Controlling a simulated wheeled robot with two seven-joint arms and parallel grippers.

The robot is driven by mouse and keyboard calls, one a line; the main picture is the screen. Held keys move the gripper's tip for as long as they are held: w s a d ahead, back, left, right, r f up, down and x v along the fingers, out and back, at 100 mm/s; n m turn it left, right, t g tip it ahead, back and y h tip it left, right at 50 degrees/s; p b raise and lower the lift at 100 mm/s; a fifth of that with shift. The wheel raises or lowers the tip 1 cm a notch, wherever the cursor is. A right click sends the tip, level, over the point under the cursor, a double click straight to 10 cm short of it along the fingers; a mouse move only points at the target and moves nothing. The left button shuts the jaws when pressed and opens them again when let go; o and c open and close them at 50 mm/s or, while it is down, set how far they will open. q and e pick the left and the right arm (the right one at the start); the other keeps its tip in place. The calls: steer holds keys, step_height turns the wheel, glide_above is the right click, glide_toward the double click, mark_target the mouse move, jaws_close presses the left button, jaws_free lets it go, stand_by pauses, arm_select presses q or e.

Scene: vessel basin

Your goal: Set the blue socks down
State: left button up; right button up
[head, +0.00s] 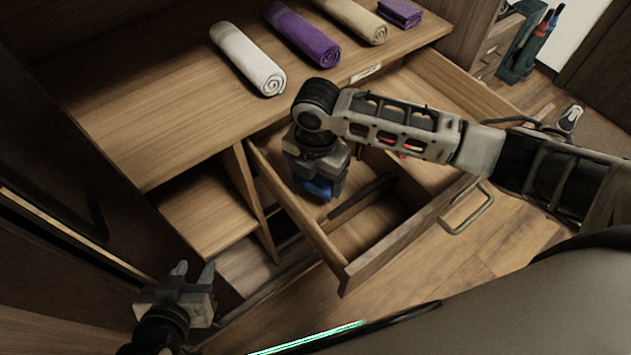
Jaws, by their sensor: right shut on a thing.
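The blue socks (318,188) show as a small blue patch under my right gripper (322,183). My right gripper points down over the open drawer (352,275) and is shut on the blue socks. The gripper and arm hide most of the socks, and I cannot tell whether they touch the drawer floor. My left gripper (192,275) is at the lower left, in front of the cabinet, with its fingers apart and empty.
Rolled white (247,58), purple (301,35) and beige (352,18) towels and a folded purple cloth (400,12) lie on the wooden top. A dark divider (362,196) crosses the drawer. Open shelves (208,208) are to its left.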

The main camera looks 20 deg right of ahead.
mark_target(316, 187)
steer(key=shift+f, duration=2)
steer(key=shift+f, duration=0.1)
steer(key=o, duration=1)
steer(key=shift+c, duration=0.2)
step_height(316, 187, up, 12)
steer(key=shift+r+p, duration=0.1)
steer(key=shift+p, duration=0.3)
